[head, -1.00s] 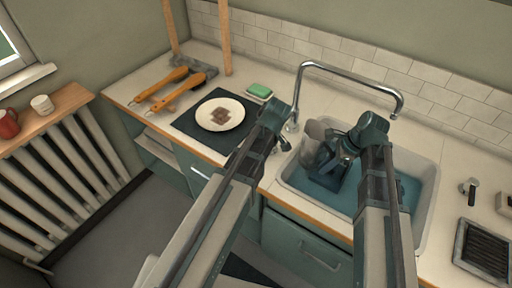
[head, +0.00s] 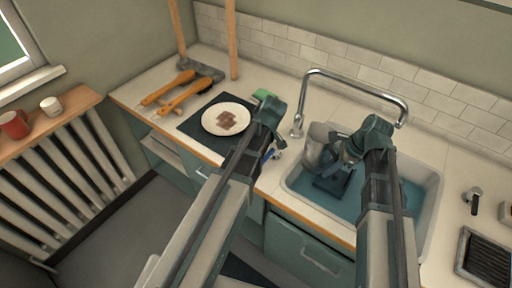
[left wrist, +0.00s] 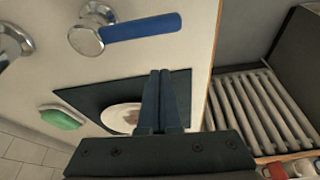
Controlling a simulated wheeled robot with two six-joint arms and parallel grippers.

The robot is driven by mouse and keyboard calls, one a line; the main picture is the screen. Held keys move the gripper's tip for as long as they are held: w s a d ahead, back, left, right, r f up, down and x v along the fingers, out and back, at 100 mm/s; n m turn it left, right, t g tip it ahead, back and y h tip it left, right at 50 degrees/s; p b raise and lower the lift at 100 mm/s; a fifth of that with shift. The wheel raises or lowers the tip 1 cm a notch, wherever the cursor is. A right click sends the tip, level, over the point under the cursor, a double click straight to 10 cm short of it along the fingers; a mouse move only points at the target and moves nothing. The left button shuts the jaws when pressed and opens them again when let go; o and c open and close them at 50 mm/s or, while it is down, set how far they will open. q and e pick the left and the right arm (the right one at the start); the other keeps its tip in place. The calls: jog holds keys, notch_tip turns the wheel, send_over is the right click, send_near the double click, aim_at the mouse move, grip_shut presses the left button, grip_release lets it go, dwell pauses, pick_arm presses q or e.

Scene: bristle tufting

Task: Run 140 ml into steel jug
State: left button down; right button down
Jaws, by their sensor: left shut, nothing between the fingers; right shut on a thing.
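The steel jug (head: 316,150) is a grey metal vessel over the left part of the sink. My right gripper (head: 341,157) is shut on it, and my arm hides part of it. The chrome tap (head: 352,78) arches over the sink, its spout end to the right of the jug. No stream shows. The tap's blue lever (head: 268,156) is on the counter left of the sink; it shows larger in the left wrist view (left wrist: 142,27) on a chrome knob (left wrist: 92,29). My left gripper (left wrist: 162,75) is shut and empty, apart from the lever.
A plate (head: 215,122) with brown pieces lies on a dark mat (head: 190,128). A drain grate (head: 486,258) is at right. The sink (head: 430,190) has a blue-green interior.

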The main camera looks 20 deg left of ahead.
pick_arm(q)
jog(key=p+v, duration=0.6)
jog(key=v, duration=0.2)
jog(key=shift+d+r, duration=0.1)
jog(key=shift+d, duration=0.05)
